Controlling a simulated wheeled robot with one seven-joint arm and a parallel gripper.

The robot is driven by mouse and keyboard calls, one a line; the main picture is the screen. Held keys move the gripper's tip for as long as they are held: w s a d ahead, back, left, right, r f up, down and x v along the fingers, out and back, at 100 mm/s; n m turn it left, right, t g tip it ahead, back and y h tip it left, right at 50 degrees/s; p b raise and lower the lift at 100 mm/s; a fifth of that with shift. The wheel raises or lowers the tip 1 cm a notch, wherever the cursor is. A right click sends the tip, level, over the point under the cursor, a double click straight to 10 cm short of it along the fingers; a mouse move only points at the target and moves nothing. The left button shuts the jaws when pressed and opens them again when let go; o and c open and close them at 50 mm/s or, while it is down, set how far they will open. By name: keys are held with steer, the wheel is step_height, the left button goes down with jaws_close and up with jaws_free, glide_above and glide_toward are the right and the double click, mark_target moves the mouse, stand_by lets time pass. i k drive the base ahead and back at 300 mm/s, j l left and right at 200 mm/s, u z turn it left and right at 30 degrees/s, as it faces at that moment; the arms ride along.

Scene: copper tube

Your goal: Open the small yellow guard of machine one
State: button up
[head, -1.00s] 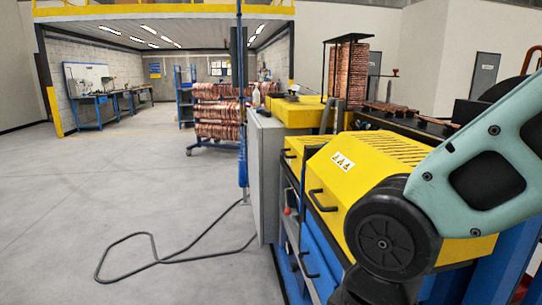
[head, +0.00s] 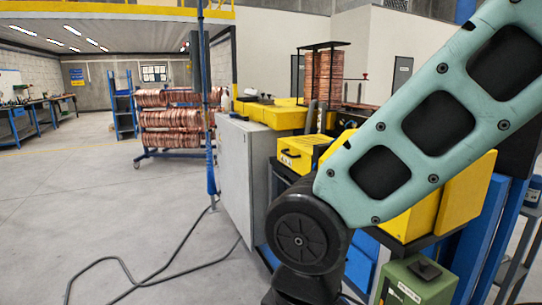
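The machine stands right of centre in the head view, with a grey cabinet (head: 236,165) on its left side. A small yellow cover (head: 291,160) with a pale label sits left of my arm and looks closed; it may be the small guard. A larger yellow cover (head: 468,195) is mostly hidden behind my arm, so I cannot tell how it stands. My teal arm crosses the front of the machine. My gripper is out of view.
A green box (head: 415,285) stands low at the front right. A dark cable (head: 125,262) lies on the floor at left. A rack of copper coils (head: 170,120) stands behind the machine. The floor at left is otherwise clear.

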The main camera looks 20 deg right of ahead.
mark_target(296, 154)
steer(key=i+j, duration=0.7)
steer(key=j, duration=0.15)
steer(key=i+l, duration=0.15)
steer(key=i, duration=0.3)
steer(key=i+l, duration=0.15)
steer(key=i, duration=0.3)
steer(key=i+l+z, duration=0.1)
steer(key=i, duration=0.4)
steer(key=l, duration=0.1)
